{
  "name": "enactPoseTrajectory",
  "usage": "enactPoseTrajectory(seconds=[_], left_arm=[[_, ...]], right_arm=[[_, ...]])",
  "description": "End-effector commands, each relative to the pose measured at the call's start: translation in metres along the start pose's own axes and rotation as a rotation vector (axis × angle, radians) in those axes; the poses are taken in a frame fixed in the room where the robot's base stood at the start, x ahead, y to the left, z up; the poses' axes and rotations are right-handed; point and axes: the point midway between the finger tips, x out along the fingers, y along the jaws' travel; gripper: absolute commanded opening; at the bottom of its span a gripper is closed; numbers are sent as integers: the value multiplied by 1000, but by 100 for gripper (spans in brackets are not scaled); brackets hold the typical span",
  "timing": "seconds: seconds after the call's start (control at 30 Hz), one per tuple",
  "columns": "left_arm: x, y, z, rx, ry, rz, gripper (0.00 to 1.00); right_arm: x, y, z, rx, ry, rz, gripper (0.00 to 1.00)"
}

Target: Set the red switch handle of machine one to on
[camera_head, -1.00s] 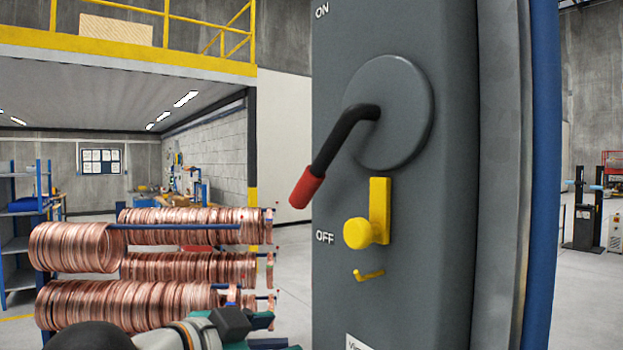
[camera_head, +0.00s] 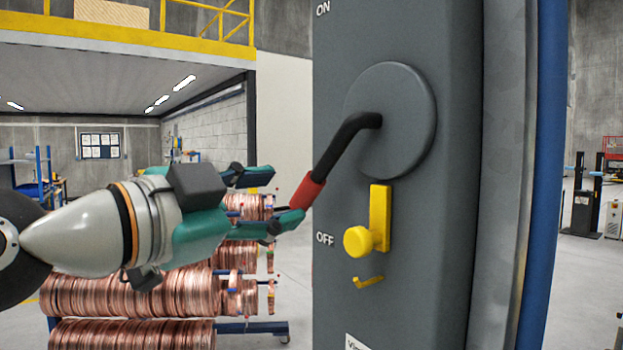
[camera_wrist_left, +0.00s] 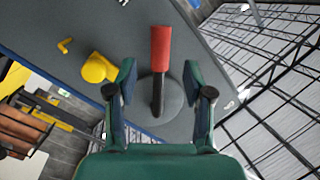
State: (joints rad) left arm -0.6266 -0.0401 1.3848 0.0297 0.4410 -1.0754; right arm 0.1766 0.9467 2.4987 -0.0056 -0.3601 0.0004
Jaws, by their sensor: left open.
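The switch handle is a bent black lever with a red grip (camera_head: 306,193), on a round grey disc (camera_head: 405,120) on the dark grey machine panel (camera_head: 340,290). It slants down and left, its red end nearer the OFF mark than the ON mark above. My left gripper (camera_head: 285,198) is open beside the red grip, its fingertips pointing at it. In the left wrist view the black lever and red grip (camera_wrist_left: 161,48) stand between the spread fingers (camera_wrist_left: 163,85), with gaps on both sides. Whether a finger touches the grip in the head view I cannot tell. My right gripper is not in view.
A yellow knob on a plate (camera_head: 360,240) and a small yellow hook (camera_head: 368,282) sit below the lever; the knob also shows in the left wrist view (camera_wrist_left: 98,68). Copper coils (camera_head: 130,295) on a rack stand behind my left arm.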

Motion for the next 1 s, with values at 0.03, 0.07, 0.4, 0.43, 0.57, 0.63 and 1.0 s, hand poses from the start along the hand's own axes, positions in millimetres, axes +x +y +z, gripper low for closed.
enactPoseTrajectory(seconds=[0.03,0.07,0.4,0.43,0.57,0.63,1.0], left_arm=[[13,-2,-1,0,-3,3,52],[18,-1,-1,-1,-4,3,52],[65,-1,-1,-2,-1,0,52],[66,-1,0,-1,0,-1,52],[70,0,0,-1,-1,-1,52],[70,0,0,-1,-1,-1,52],[70,0,1,-1,-1,-2,17]], right_arm=[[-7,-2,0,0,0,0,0],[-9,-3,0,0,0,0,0],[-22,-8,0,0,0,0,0],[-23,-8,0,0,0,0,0],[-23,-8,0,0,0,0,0],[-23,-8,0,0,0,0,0],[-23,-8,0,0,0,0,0]])
